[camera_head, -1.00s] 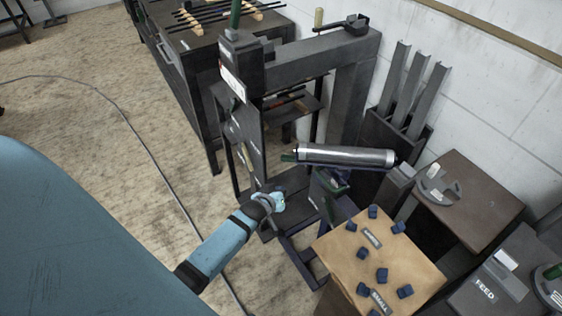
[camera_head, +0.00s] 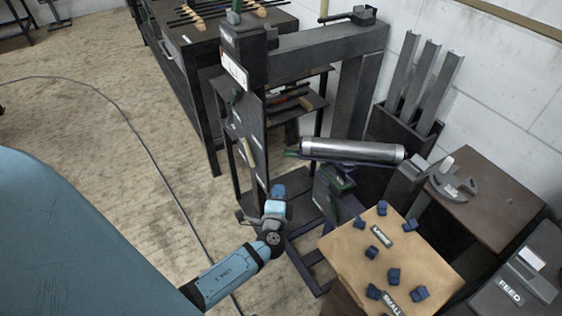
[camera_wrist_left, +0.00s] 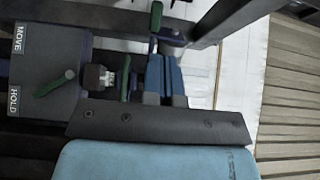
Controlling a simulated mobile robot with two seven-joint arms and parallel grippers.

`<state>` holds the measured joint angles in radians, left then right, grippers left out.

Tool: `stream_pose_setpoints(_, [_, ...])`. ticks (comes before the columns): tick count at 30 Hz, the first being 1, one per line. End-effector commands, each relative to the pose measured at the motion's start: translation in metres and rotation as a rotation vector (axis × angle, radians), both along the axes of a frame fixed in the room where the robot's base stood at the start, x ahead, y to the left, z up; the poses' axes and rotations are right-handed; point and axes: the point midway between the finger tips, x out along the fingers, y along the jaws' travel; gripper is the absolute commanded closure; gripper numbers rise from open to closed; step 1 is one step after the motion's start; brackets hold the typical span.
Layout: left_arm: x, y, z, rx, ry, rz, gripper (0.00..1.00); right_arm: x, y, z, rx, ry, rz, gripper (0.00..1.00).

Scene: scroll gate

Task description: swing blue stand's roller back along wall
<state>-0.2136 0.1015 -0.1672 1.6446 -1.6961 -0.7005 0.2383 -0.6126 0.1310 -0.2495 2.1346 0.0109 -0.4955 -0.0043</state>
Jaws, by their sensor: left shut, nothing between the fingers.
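The roller (camera_head: 352,151) is a bright metal cylinder lying crosswise on top of the blue stand (camera_head: 331,205). A green end piece (camera_head: 291,153) shows at the roller's left end. My left gripper (camera_head: 278,190) is shut and empty, left of the stand and below the roller's left end, apart from the roller in the head view. In the left wrist view its blue fingers (camera_wrist_left: 165,75) are together, beside green handles (camera_wrist_left: 155,18). A dark plate marked MOVE and HOLD (camera_wrist_left: 30,75) with a green lever (camera_wrist_left: 54,83) lies left. My right gripper is not in view.
A dark machine frame (camera_head: 325,41) stands behind the roller. A wooden board (camera_head: 345,262) with several blue knobs is at front right. Upright metal channels (camera_head: 420,85) stand by the white wall (camera_head: 500,75). Open floor (camera_head: 80,120) lies left, crossed by a cable (camera_head: 150,155).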

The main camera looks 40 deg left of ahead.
Motion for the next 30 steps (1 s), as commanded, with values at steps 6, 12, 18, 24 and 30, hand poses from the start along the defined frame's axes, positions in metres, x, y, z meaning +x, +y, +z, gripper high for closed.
stream_pose_setpoints(6, [0.040,0.022,0.002,-0.002,-0.002,0.003,1.00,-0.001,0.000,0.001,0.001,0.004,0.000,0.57])
stream_pose_setpoints(12, [0.077,0.043,0.001,-0.003,-0.002,0.001,1.00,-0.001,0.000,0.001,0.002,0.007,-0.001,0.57])
stream_pose_setpoints(18, [0.101,0.057,0.001,-0.004,-0.001,0.000,1.00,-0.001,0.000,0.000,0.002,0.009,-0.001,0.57])
stream_pose_setpoints(24, [0.110,0.062,0.000,-0.005,-0.001,0.001,1.00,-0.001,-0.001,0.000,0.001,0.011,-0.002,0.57])
stream_pose_setpoints(30, [0.111,0.062,0.000,-0.005,-0.001,0.001,1.00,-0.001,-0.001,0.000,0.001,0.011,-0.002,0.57])
